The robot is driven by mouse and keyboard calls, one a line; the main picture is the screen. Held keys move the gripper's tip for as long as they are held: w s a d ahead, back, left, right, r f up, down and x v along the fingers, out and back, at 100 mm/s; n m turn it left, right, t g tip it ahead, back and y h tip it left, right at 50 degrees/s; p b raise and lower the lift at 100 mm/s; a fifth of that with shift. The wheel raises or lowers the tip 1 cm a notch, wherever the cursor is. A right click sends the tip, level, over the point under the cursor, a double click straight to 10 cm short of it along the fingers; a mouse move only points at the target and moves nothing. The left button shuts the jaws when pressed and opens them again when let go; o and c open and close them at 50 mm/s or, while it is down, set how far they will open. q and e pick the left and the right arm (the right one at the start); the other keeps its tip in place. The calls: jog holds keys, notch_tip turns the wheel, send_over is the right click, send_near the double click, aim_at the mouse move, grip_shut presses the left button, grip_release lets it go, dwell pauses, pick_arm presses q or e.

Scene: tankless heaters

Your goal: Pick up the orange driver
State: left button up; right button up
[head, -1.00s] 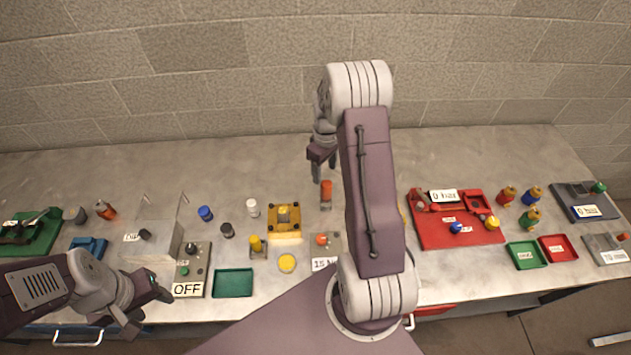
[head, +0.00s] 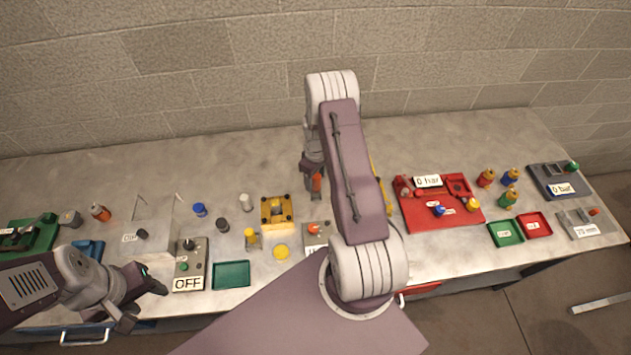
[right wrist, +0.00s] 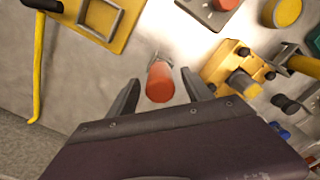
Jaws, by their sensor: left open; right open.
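The orange driver (head: 317,183) stands on the bench near its middle, its orange handle partly hidden by my right gripper in the head view. In the right wrist view its orange handle (right wrist: 160,83) shows between and just beyond the fingertips, with a grey metal part behind it. My right gripper (right wrist: 162,92) is open, with a finger on each side of the handle and gaps visible on both sides. In the head view the right gripper (head: 311,178) is over the driver. My left gripper (head: 142,303) is open and empty near the front left of the bench.
A yellow block (head: 277,212) and a grey box with an orange button (head: 315,229) stand close to the driver. A red panel (head: 440,214) lies to the right. A clear cover (head: 150,240) stands at left. The back of the bench is clear.

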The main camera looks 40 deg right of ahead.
grip_shut()
jog(key=shift+w, duration=0.1)
